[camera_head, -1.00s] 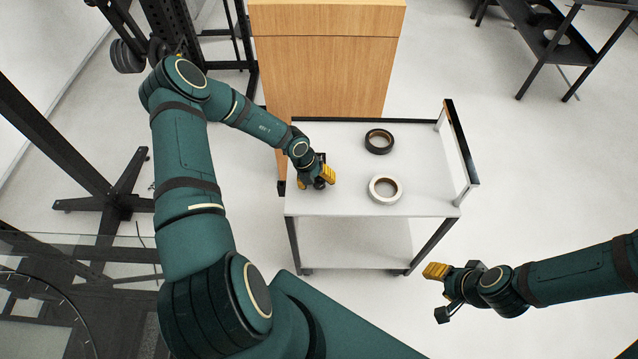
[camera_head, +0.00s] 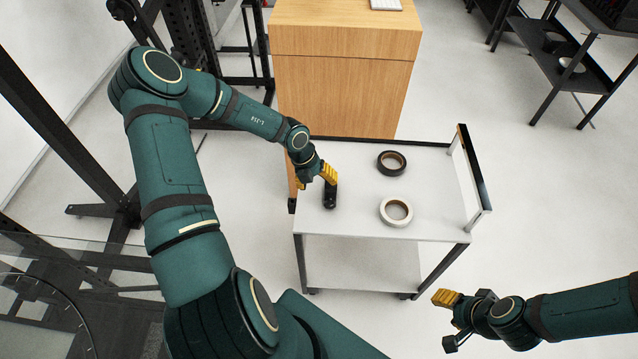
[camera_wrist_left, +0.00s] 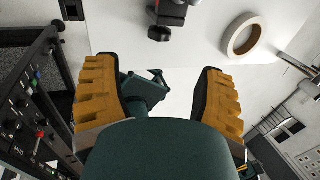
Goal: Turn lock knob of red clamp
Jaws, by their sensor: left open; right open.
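A dark clamp (camera_head: 331,195) stands on the left part of the white cart top, just beside my left gripper (camera_head: 317,178). In the left wrist view the clamp (camera_wrist_left: 163,17) is at the top edge, partly cut off, with a little red and a dark round knob showing. My left gripper (camera_wrist_left: 160,95) is open there, its yellow fingers wide apart with nothing between them, and the clamp lies beyond the fingertips. I cannot tell how the lock knob is turned. My right gripper (camera_head: 447,298) is open and empty, off the cart at the lower right.
A black tape roll (camera_head: 391,163) and a white tape roll (camera_head: 396,212) lie on the cart top (camera_head: 432,190), right of the clamp. The cart has a raised black handle (camera_head: 474,165) at its right end. A wooden cabinet (camera_head: 345,85) stands behind it.

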